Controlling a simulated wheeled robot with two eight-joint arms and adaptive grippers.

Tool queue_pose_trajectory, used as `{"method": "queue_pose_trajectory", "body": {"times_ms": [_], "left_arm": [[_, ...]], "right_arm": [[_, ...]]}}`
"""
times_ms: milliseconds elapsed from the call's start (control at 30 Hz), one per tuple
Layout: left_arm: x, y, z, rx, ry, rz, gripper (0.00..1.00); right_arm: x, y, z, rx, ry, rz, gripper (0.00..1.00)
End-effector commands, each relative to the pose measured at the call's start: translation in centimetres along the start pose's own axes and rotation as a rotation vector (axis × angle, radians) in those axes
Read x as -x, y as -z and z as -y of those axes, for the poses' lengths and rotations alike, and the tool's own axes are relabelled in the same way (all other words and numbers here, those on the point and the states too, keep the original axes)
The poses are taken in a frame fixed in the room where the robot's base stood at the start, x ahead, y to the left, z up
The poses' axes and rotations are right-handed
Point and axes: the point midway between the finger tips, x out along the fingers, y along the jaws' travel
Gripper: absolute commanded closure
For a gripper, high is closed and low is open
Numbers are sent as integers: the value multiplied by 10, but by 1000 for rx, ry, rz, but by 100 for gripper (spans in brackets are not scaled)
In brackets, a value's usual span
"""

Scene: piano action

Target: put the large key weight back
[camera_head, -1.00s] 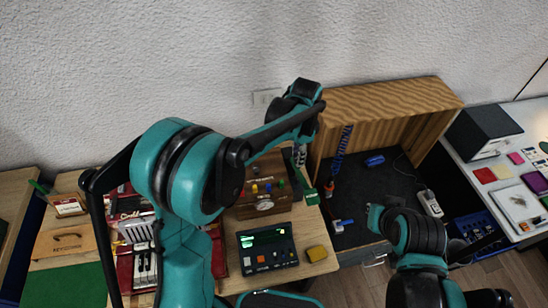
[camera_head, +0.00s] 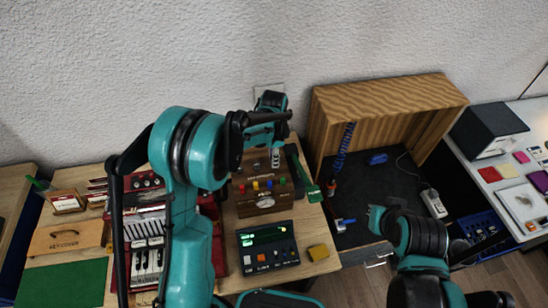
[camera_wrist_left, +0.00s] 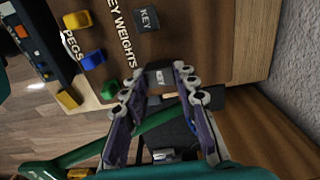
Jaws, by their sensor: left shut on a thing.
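My left gripper (camera_head: 275,156) is over the back of the wooden key weights holder (camera_head: 262,205), right of its middle. Another dark KEY weight (camera_wrist_left: 147,19) sits in the holder.
Yellow, blue and green pegs (camera_wrist_left: 92,59) stand along the holder. A dark panel with a green display (camera_head: 267,246) and a yellow block (camera_head: 318,252) are in front. An open wooden cabinet (camera_head: 385,97) stands right.

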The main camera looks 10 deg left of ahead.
Motion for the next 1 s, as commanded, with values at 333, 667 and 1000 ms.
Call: {"method": "queue_pose_trajectory", "body": {"times_ms": [333, 667, 1000], "left_arm": [[-2, 0, 0, 0, 0, 0, 51], [0, 0, 0, 0, 0, 0, 51], [62, 0, 0, 0, 0, 0, 51]], "right_arm": [[-2, -1, 0, 0, 0, 0, 100], [0, 0, 0, 0, 0, 0, 100], [12, 8, 0, 0, 0, 0, 100]]}}
